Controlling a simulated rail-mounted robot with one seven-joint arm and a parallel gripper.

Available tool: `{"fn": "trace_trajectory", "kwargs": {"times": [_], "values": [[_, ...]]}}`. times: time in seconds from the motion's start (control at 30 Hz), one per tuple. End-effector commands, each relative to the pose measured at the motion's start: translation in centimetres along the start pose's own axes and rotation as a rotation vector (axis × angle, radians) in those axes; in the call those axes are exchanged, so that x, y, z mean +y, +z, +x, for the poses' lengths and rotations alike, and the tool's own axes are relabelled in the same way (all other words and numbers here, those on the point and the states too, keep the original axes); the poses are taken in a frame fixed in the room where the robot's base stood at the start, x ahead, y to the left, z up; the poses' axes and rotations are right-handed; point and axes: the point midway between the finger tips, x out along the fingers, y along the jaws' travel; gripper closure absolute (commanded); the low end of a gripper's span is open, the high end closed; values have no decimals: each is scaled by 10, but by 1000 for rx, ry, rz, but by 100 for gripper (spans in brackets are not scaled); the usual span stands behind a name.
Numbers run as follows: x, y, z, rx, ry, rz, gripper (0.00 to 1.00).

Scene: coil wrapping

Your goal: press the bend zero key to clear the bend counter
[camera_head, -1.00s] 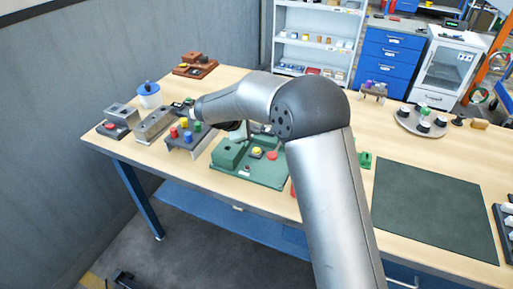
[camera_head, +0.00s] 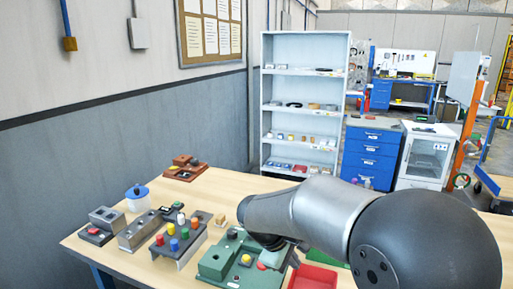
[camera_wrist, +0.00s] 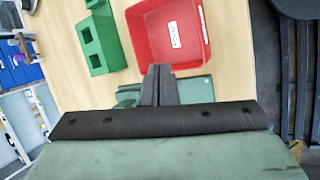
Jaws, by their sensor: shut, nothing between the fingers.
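My gripper (camera_wrist: 157,84) is in the wrist view, its two dark fingers together and empty. It hangs over a green fixture (camera_wrist: 195,90), most of which is hidden behind the fingers and the gripper body. In the head view, my arm hides the gripper and the right part of the green base (camera_head: 212,266). A yellow button (camera_head: 246,259) shows on that base. A grey box with a red button (camera_head: 93,231) stands at the far left of the table. I cannot tell which key is the bend zero key, and no counter reading is legible.
A red tray (camera_wrist: 150,35) and a green block with holes (camera_wrist: 100,42) lie close to my gripper. A grey stand with coloured pegs (camera_head: 178,248) is left of the green base. A blue-lidded pot (camera_head: 137,198) and brown blocks (camera_head: 185,169) stand farther back.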

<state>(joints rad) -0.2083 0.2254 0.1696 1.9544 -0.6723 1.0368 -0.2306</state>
Motion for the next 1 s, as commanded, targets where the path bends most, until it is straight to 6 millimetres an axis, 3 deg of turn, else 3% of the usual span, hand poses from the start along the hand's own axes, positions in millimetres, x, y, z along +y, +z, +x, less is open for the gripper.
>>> {"fn": "trace_trajectory", "kwargs": {"times": [0.03, 0.1, 0.2, 0.33, 0.4, 0.53, 1.0], "values": [[-13, 36, -3, 3, -56, 111, 100], [-38, 78, -4, 9, -147, 274, 100], [-79, 125, -6, 24, -272, 504, 100], [-126, 161, -7, 48, -407, 752, 100], [-145, 171, -7, 60, -459, 845, 100], [-164, 178, -8, 74, -516, 944, 100], [-167, 179, -8, 75, -528, 961, 100]]}}
